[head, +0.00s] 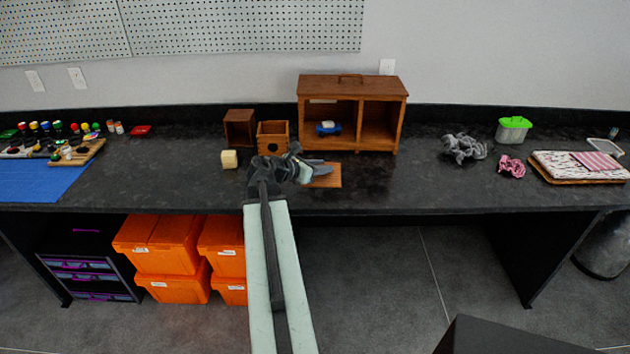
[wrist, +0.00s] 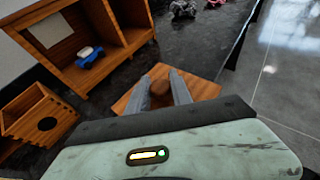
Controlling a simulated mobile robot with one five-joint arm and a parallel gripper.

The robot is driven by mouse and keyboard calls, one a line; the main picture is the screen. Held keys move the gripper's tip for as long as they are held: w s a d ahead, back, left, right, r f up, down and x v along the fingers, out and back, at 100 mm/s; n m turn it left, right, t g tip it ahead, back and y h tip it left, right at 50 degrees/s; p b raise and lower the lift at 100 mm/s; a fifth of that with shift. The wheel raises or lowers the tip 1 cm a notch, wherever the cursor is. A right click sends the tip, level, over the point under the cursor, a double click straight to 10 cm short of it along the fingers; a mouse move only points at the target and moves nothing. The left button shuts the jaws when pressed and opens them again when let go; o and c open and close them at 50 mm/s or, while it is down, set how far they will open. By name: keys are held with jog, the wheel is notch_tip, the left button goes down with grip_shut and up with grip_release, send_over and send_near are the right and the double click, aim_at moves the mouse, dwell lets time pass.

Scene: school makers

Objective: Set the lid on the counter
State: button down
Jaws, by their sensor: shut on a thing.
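The lid (head: 330,180) is a flat, square wooden board at the middle of the counter (head: 400,185), near its front. In the wrist view the lid (wrist: 203,86) has a round brown knob (wrist: 159,87) on top. My gripper (head: 322,171) reaches over the lid from the left. In the wrist view the two grey fingers of my gripper (wrist: 160,92) are shut on the knob from both sides. The lid lies flat at or just above the counter; I cannot tell whether it touches. My gripper hides its left part in the head view.
An open wooden box with a round hole (head: 272,139), a darker box (head: 239,127) and a pale block (head: 229,159) stand left of the lid. A two-bay wooden cabinet (head: 352,82) holding a blue item (head: 328,128) stands behind. Grey crumpled cloth (head: 463,148) lies right; counter between is clear.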

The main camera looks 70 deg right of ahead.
jog(key=shift+n, duration=0.3)
jog(key=w+f+b, duration=0.1)
jog(key=f, duration=0.1)
jog(key=w+a+f+b, duration=0.1)
jog(key=w+f+b, duration=0.1)
jog(key=f, duration=0.1)
jog(key=w+a+f+b, duration=0.1)
jog(key=f, duration=0.1)
jog(key=shift+w+a+f, duration=0.2)
jog(key=shift+w+a, duration=0.05)
jog(key=shift+w, duration=0.15)
jog(key=shift+w+a+f+t+h+b, duration=0.1)
jog(key=shift+w+a+t+h+b, duration=0.1)
jog(key=shift+t+h+b, duration=0.15)
jog(key=shift+d, duration=0.4)
jog(key=d, duration=1)
jog(key=d+f+b, duration=0.1)
jog(key=d, duration=0.4)
jog(key=shift+w+d+f, duration=0.1)
jog(key=shift+w+d, duration=0.15)
notch_tip(320, 180, down, 4)
jog(key=b, duration=0.4)
jog(key=shift+a+r, duration=0.1)
jog(key=shift+r, duration=0.15)
jog(key=shift+f, duration=0.25)
jog(key=c, duration=1.1)
grip_release()
jog(key=shift+r, duration=0.1)
jog(key=shift+c, duration=0.2)
